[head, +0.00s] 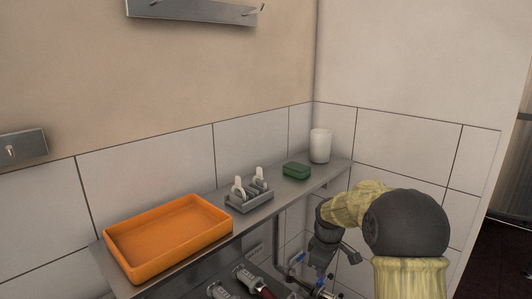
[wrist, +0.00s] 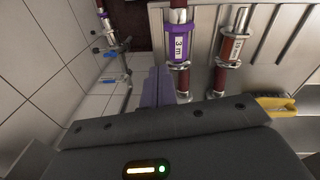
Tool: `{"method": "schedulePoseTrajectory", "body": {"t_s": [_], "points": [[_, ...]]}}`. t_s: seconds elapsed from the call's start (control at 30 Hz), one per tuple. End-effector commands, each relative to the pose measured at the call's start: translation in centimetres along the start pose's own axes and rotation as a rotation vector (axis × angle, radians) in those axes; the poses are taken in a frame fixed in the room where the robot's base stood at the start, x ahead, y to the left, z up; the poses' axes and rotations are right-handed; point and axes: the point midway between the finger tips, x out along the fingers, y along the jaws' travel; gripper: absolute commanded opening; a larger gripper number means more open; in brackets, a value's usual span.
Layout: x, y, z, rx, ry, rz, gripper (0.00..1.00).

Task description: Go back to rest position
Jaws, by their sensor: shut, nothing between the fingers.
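My gripper (wrist: 158,87) shows in the wrist view as two narrow purple-grey fingers, close together with nothing between them, beyond the dark gripper body. In the head view my arm comes in at the lower right, and its end, by the gripper (head: 335,252), is low beside the right end of the shelf. The fingertips are hard to make out there.
A metal shelf (head: 247,223) holds an orange tray (head: 190,254), a grey holder (head: 250,203) with white pieces, a green block (head: 296,171) and a white cup (head: 320,146). Pipes with a purple label band (wrist: 180,44) and blue-handled valves (wrist: 110,53) stand near my gripper.

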Motion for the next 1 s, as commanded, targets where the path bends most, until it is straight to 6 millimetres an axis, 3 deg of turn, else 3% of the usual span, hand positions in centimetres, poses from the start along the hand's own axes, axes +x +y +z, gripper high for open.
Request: {"method": "schedulePoseTrajectory", "body": {"t_s": [0.3,0.6,0.73,1.0], "points": [[-2.6,-8.9,5.6,0.439,0.029,0.041,0.0],[-3.3,-17.5,11.6,0.858,0.082,0.058,0.0],[-3.3,-19.6,12.9,0.955,0.095,0.058,0.0],[-3.2,-19.9,13.1,0.974,0.097,0.057,0.0]]}}
